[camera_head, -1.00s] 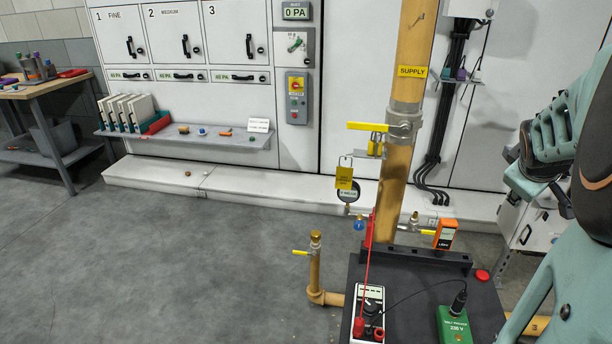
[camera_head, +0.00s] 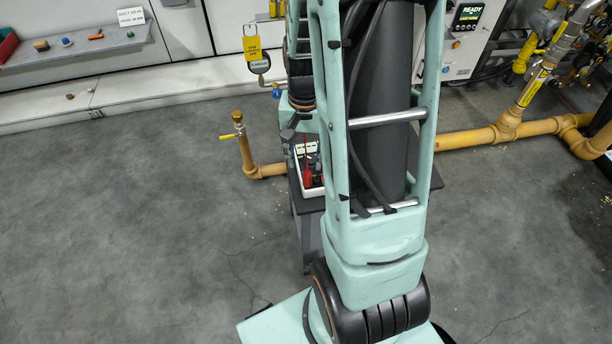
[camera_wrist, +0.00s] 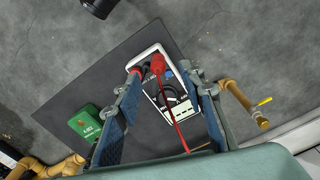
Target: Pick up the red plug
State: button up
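The red plug (camera_wrist: 157,65) shows in the wrist view at the top end of the white meter (camera_wrist: 146,55), with a thin red line running from it down the picture. My gripper (camera_wrist: 161,77) is open, its two blue-padded fingers on either side of the meter. The plug appears between the fingertips; I cannot tell the depth gap or any contact. A second small red piece shows by the left fingertip. In the head view the red plug (camera_head: 307,179) sits on the near end of the meter (camera_head: 316,191), below my gripper, which is mostly hidden by my arm.
The meter lies on a dark tabletop (camera_wrist: 98,68) with a green box (camera_wrist: 95,122) to its left. A yellow gas pipe with a valve (camera_wrist: 246,105) stands at the right in the wrist view. In the head view, open grey floor (camera_head: 130,220) lies left of the table.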

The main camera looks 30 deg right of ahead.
aim_at(307, 173)
jog(key=f, duration=0.2)
jog(key=f+b, duration=0.1)
jog(key=f, duration=0.3)
jog(key=shift+d+f, duration=0.25)
grip_shut()
